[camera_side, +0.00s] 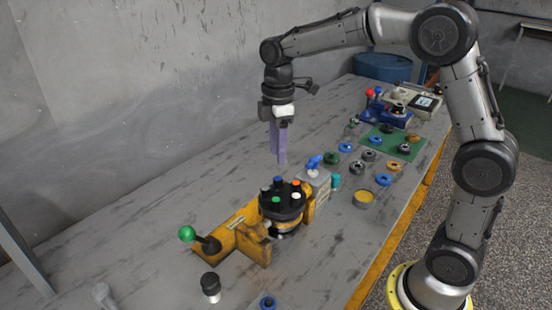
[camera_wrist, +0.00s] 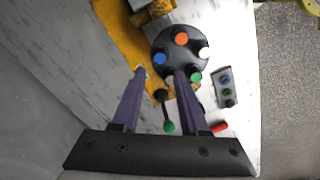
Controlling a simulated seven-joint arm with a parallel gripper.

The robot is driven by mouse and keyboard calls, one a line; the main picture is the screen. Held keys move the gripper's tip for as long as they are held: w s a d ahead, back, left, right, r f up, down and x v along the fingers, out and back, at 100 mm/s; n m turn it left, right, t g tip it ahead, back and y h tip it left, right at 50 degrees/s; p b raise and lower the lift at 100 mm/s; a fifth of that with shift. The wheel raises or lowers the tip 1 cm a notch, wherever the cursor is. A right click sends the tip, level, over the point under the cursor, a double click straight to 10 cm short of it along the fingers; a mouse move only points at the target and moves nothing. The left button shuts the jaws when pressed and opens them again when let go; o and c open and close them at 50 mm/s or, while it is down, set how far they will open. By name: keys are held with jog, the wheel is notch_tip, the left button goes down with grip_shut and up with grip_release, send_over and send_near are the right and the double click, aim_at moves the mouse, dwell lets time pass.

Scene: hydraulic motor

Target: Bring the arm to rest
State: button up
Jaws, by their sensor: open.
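My gripper (camera_side: 279,160) hangs from the raised arm with its purple fingers pointing down above the table. In the wrist view the two fingers (camera_wrist: 160,73) are spread apart with nothing held between them. The fingers are clear of the motor in the side view. A lever with a green ball (camera_side: 187,234) stands at the motor's left end.
A black knob (camera_side: 210,283) and a blue ring (camera_side: 267,302) sit near the front of the table (camera_side: 150,240). Several rings and a green mat (camera_side: 385,137) lie farther back, with a device (camera_side: 420,102) behind. The left side of the table is mostly clear.

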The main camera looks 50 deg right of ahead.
jog(key=s+r+m+t, duration=0.2)
jog(key=s+r+t, duration=0.1)
jog(key=s+r, duration=0.75)
jog(key=s+f+m+t, duration=0.1)
jog(key=s+f+m, duration=0.3)
jog(key=s, duration=0.3)
jog(key=s+a+f+m+t, duration=0.1)
jog(key=s+f+m, duration=0.2)
jog(key=s+m, duration=0.2)
jog(key=shift+s+a+f+m+t, duration=0.15)
jog(key=shift+s+f+m+t, duration=0.2)
jog(key=shift+s, duration=0.55)
